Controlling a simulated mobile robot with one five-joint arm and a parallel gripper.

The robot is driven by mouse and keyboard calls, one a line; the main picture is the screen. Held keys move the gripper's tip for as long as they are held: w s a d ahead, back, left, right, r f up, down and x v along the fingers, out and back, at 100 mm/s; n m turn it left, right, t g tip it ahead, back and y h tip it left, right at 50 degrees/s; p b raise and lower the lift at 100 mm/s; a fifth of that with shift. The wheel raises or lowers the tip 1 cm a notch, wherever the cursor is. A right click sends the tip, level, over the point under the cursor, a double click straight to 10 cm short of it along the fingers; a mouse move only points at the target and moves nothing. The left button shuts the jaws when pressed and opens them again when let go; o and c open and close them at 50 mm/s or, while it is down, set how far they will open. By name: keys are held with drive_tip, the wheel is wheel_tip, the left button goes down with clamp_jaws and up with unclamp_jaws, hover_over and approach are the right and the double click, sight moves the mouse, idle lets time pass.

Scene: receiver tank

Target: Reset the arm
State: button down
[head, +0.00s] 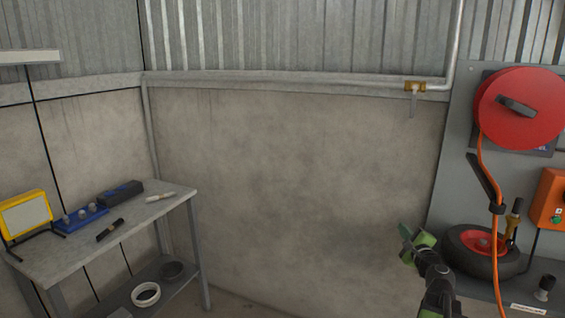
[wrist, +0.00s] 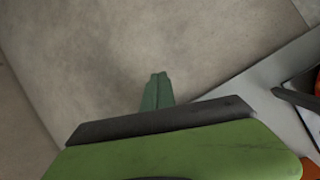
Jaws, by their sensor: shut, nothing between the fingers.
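My gripper (head: 405,242) is at the lower right of the head view, in front of the concrete wall and left of the grey panel. In the wrist view its green fingertips (wrist: 157,92) are together with nothing between them, in front of bare wall. My arm comes up from the bottom edge of the head view, dark with green parts. The gripper is apart from everything around it.
A grey panel with a red hose reel (head: 535,85) and an orange box (head: 550,200) stands at right. A wheel (head: 462,262) lies close to my arm. A metal workbench (head: 60,258) with tools is at left. The middle is clear.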

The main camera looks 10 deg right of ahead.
drive_tip(key=w+a+f+n+g+y, duration=0.1)
drive_tip(key=w+a+f+n+y, duration=0.2)
drive_tip(key=a, duration=0.8)
drive_tip(key=w+a+f+n+g+y, duration=0.1)
drive_tip(key=w+a+n+y, duration=0.3)
drive_tip(key=a, duration=0.8)
drive_tip(key=s+a+f+n+g+y, duration=0.1)
drive_tip(key=a+f+n+g+y, duration=0.2)
drive_tip(key=a, duration=0.7)
drive_tip(key=s+a+f+n+g, duration=0.15)
drive_tip(key=a+f+n, duration=0.3)
drive_tip(key=a, duration=0.45)
drive_tip(key=s+a+f+n+g+h, duration=0.2)
drive_tip(key=s+a+f+n+g, duration=0.4)
drive_tip(key=s+a+f+n, duration=0.2)
drive_tip(key=s+d+f+n+g+h, duration=0.3)
drive_tip(key=s+d+g+h, duration=0.1)
drive_tip(key=s+d, duration=0.45)
wheel_tip(320, 180, up, 13)
drive_tip(key=p, duration=1.3)
drive_tip(key=shift+s+d+g, duration=0.2)
drive_tip(key=shift+s+g, duration=0.05)
drive_tip(key=shift+g, duration=0.1)
